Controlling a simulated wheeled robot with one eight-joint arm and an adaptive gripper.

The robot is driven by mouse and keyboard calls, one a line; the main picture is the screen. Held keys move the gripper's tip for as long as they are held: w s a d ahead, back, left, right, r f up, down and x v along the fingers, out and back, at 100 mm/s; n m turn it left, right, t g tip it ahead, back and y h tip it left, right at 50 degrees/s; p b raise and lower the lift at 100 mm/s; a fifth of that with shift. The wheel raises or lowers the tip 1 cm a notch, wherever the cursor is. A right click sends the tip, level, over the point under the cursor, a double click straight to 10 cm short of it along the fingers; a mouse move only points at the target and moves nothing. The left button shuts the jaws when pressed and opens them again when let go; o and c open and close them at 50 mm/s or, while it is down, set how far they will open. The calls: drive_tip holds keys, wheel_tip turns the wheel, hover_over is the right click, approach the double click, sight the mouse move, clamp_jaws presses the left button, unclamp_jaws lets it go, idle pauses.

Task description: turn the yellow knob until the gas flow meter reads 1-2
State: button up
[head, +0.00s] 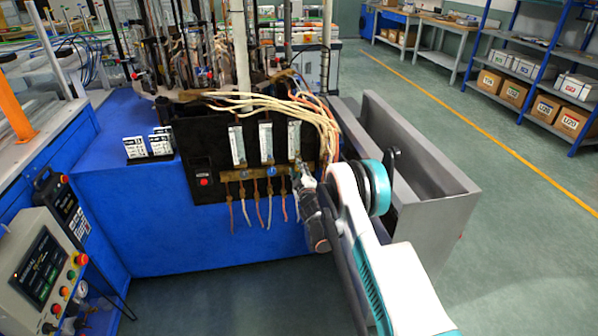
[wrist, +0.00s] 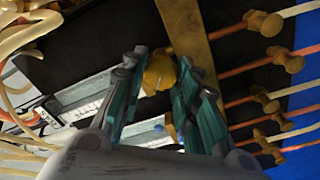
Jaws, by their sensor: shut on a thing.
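The yellow knob (wrist: 159,73) shows in the wrist view between the two teal fingers of my gripper (wrist: 160,82). The fingers are closed on its sides. In the head view my gripper (head: 299,176) reaches the right end of the brass bar, just below the rightmost gas flow meter (head: 294,140), and hides the knob. Three upright flow meters with white scales stand in a row on the black panel (head: 216,180). Their readings are too small to make out. In the wrist view part of a flow meter (wrist: 85,92) shows tilted behind the left finger.
A blue knob (head: 271,170) sits on the bar left of my gripper. Several thin hoses (head: 284,208) hang below the bar, and pale tubes (head: 270,98) arch above the panel. A grey metal trough (head: 440,205) stands close on the right. Floor is open beyond it.

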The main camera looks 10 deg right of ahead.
idle(0.3)
drive_tip(key=o, duration=1)
drive_tip(key=shift+o, duration=0.2)
drive_tip(key=s, duration=0.7)
drive_tip(key=shift+s, duration=0.3)
